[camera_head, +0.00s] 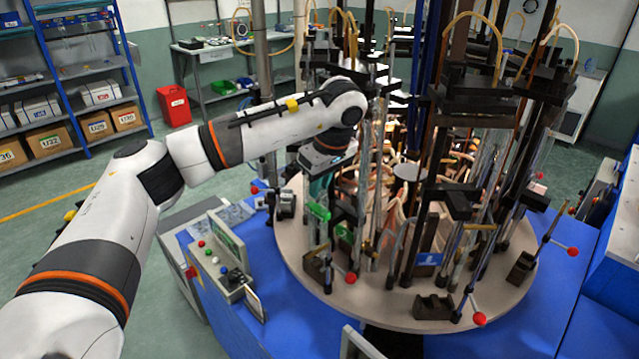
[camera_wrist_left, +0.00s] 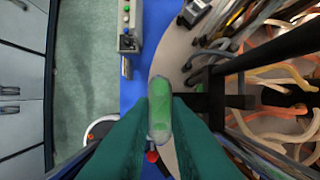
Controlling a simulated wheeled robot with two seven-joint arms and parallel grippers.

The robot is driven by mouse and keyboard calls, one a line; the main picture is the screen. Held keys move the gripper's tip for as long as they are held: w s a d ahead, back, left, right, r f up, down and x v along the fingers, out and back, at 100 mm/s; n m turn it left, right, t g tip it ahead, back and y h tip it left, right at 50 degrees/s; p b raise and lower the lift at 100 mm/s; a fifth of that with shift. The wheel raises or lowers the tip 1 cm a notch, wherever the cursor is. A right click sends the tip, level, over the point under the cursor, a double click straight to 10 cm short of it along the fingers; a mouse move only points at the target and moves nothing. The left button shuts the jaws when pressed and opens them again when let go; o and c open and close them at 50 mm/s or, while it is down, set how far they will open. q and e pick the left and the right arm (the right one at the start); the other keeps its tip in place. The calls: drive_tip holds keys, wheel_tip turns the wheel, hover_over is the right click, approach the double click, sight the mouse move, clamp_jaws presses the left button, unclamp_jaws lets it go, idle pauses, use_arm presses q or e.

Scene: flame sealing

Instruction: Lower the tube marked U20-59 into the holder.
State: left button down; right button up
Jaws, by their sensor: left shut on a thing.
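A clear tube with a green band (camera_head: 318,211) is held in my left gripper (camera_head: 321,188) at the left side of the round machine. In the left wrist view the tube (camera_wrist_left: 160,106) is seen nearly end-on between the teal fingers of my left gripper (camera_wrist_left: 160,125), which are shut on it. Its marking is not readable. A black holder block (camera_head: 316,264) stands on the turntable below. I cannot tell whether the tube's lower end touches a holder. My right gripper is not in view.
Rods, hoses and black clamps crowd the round turntable (camera_head: 372,300). A control box with buttons (camera_head: 228,272) stands on the blue table at left. Red-knobbed levers (camera_head: 479,318) stick out at the rim.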

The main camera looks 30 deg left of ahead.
use_arm(q)
drive_tip(key=shift+f+b, duration=1.25)
drive_tip(key=shift+f, duration=0.7)
idle(1.0)
drive_tip(key=c, duration=1.3)
unclamp_jaws()
drive_tip(key=shift+r, duration=0.15)
drive_tip(key=shift+r+p, duration=1.5)
drive_tip(key=shift+r, duration=0.7)
drive_tip(key=shift+d+r, duration=0.1)
